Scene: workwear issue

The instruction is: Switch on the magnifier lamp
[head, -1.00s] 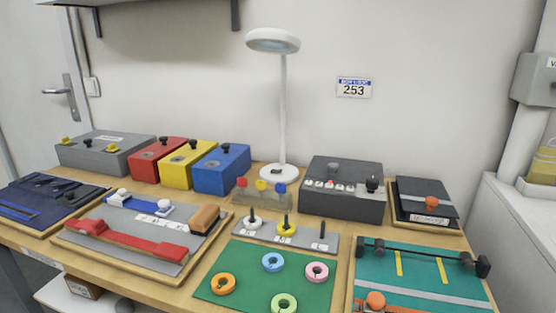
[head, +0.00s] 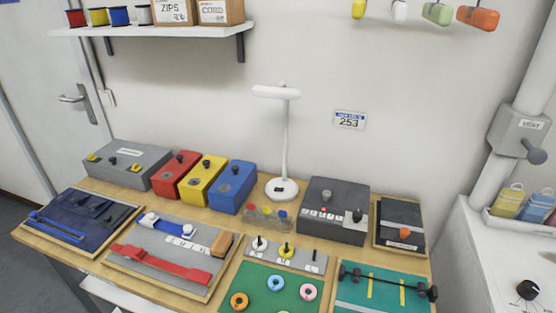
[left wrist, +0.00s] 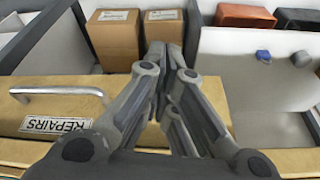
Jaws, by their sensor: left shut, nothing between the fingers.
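The white magnifier lamp (head: 287,145) stands upright at the back of the wooden bench (head: 112,256) in the head view. Its flat white head (head: 276,92) is seen nearly edge-on, and no glow shows on it. Its round base (head: 281,190) carries a small dark switch (head: 279,188). My left gripper (left wrist: 171,110) shows only in the left wrist view, shut and empty, in front of a wooden drawer front labelled REPAIRS (left wrist: 55,125); the lamp is not in that view. My right gripper is in neither view.
Red (head: 176,174), yellow (head: 203,179) and blue (head: 232,185) boxes stand left of the lamp, and a dark grey box (head: 333,212) stands right of it. A small block with coloured buttons (head: 267,215) sits in front. A shelf (head: 150,31) hangs above left.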

